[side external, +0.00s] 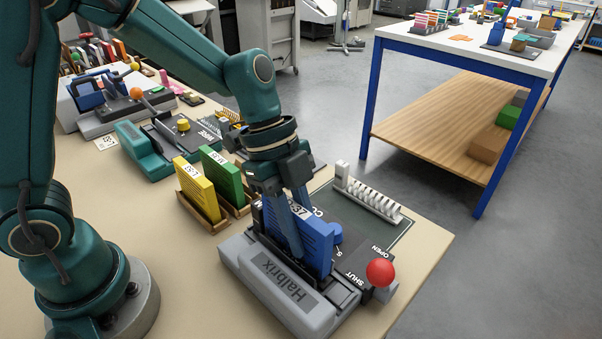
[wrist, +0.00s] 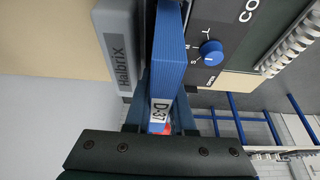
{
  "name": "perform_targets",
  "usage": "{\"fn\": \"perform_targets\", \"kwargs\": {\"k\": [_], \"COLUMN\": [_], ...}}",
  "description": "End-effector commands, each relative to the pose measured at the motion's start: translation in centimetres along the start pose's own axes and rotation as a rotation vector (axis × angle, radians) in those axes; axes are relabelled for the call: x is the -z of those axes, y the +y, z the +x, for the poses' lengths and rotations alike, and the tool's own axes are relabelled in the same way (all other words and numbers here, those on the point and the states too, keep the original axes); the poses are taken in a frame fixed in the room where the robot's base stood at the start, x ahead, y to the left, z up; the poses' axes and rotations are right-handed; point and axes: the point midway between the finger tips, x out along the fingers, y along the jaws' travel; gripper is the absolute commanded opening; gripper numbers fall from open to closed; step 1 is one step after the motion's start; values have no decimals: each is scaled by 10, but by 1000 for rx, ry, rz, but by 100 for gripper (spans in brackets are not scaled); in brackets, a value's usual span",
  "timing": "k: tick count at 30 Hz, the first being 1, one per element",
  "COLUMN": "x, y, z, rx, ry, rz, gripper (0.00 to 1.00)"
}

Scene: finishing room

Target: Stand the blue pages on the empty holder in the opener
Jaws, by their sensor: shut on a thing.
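My gripper (side external: 291,232) is shut on the blue pages (side external: 318,247), an upright blue block with a white label, which reads about D-37 in the wrist view (wrist: 168,62). The pages stand over the middle of the opener (side external: 290,292), a grey machine marked Halbrix, between its grey front bar and its dark panel. The opener's bar also shows in the wrist view (wrist: 117,50). The red lever ball (side external: 380,272) is near the word SHUT. The holder under the pages is hidden, and I cannot tell whether the pages touch it.
Yellow pages (side external: 195,187) and green pages (side external: 222,176) stand in wooden holders to the left. A white comb (side external: 370,195) lies on the dark mat behind the opener. A blue knob (wrist: 211,51) sits on the panel. A teal machine (side external: 145,150) stands farther back.

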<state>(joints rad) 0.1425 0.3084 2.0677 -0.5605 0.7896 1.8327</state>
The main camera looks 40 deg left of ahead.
Motion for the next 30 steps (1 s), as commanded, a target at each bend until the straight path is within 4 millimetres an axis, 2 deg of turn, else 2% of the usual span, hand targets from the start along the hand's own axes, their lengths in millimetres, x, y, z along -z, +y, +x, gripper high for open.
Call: {"fn": "perform_targets", "kwargs": {"k": [24, 25, 30], "x": [-4, -4, -4], "y": [0, 0, 0], "z": [11, 11, 11], "rx": [-1, 0, 0], "ry": [3, 3, 2], "rz": [0, 0, 0], "gripper": [0, 34, 35]}}
